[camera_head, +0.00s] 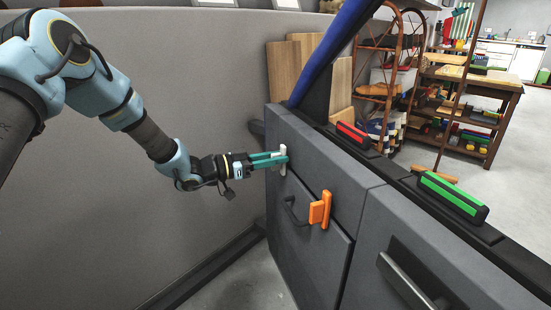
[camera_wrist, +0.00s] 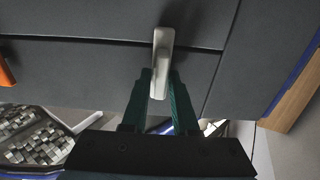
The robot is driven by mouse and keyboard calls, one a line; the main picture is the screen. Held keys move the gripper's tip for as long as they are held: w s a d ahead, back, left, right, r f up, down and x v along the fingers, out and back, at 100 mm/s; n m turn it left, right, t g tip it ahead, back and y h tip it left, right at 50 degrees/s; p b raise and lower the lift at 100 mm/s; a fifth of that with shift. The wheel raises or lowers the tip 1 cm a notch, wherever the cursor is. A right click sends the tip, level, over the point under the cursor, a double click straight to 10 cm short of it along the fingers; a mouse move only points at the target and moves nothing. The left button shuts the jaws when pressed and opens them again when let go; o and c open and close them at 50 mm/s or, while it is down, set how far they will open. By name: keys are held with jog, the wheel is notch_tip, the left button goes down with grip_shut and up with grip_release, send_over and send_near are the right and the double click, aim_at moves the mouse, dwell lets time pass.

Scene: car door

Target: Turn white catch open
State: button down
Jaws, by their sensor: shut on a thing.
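The white catch (camera_head: 283,160) is a small upright bar on the dark grey door panel (camera_head: 310,262), near the panel's upper left corner. My gripper (camera_head: 281,158) reaches it from the left, with its teal fingers at the catch. In the wrist view the white catch (camera_wrist: 160,62) stands out from the grey panel, and my gripper's fingers (camera_wrist: 160,85) are on either side of its lower end, shut on it. The part of the catch between the fingers is partly hidden in the head view.
An orange catch (camera_head: 320,210) and a dark curved handle (camera_head: 294,211) sit on the panel to the right and below. A red block (camera_head: 352,134) and a green block (camera_head: 453,198) lie along the top ledge. A grey wall (camera_head: 150,215) runs behind my arm.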

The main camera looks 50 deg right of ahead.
jog(key=shift+m+b, duration=0.3)
jog(key=m+b, duration=0.3)
jog(key=shift+s+a+f, duration=0.15)
jog(key=shift+s+f, duration=0.05)
jog(key=shift+f, duration=0.05)
jog(key=m+b, duration=0.8)
jog(key=b, duration=0.1)
jog(key=f+m+b, duration=0.1)
jog(key=m+b, duration=0.3)
jog(key=b, duration=0.1)
jog(key=shift+s+a, duration=0.2)
jog(key=shift+s, duration=0.15)
jog(key=m+b, duration=0.2)
jog(key=shift+b, duration=0.4)
jog(key=shift+m, duration=0.3)
jog(key=c, duration=0.9)
grip_release()
jog(key=shift+r, duration=0.1)
